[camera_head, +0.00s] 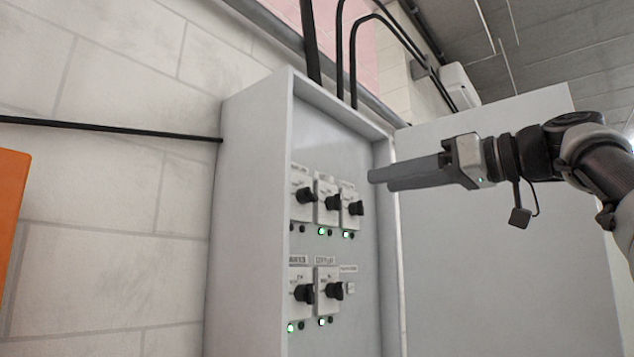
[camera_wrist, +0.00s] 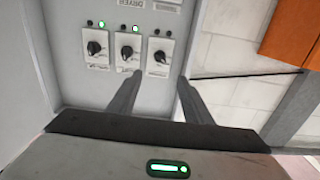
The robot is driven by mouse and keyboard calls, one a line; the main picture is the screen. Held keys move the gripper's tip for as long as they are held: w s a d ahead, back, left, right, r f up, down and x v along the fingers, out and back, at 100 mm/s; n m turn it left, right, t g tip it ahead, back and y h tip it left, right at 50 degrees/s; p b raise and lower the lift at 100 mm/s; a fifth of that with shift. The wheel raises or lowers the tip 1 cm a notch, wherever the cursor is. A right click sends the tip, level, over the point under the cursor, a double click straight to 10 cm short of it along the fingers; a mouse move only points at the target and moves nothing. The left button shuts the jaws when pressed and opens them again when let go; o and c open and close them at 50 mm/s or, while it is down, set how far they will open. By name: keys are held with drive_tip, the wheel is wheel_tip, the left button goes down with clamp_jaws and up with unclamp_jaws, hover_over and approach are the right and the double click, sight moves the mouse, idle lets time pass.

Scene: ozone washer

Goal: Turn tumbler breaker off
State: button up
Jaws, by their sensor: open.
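A grey electrical cabinet (camera_head: 250,200) stands open on the wall with two rows of black rotary switches. The upper row has a left knob (camera_head: 305,195), a middle knob (camera_head: 332,202) and a right knob (camera_head: 356,208); green lights show under the middle and right ones only. The lower row has two knobs, with green lights. The labels are too small to tell which is the tumbler breaker. My gripper (camera_head: 376,182) is open and empty, at the cabinet's right side in the head view. The wrist view is upside down; my gripper (camera_wrist: 159,80) points toward the upper row, near the unlit switch (camera_wrist: 160,57).
The open cabinet door (camera_head: 500,235) stands behind my arm on the right. Black cables (camera_head: 352,60) enter the cabinet top. An orange box (camera_head: 10,205) is on the left wall. The cabinet's side walls and rim border the switch panel.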

sight(313, 195)
drive_tip(key=p+x, duration=0.4)
drive_tip(key=x, duration=1.3)
drive_tip(key=shift+a, duration=0.1)
drive_tip(key=c, duration=1)
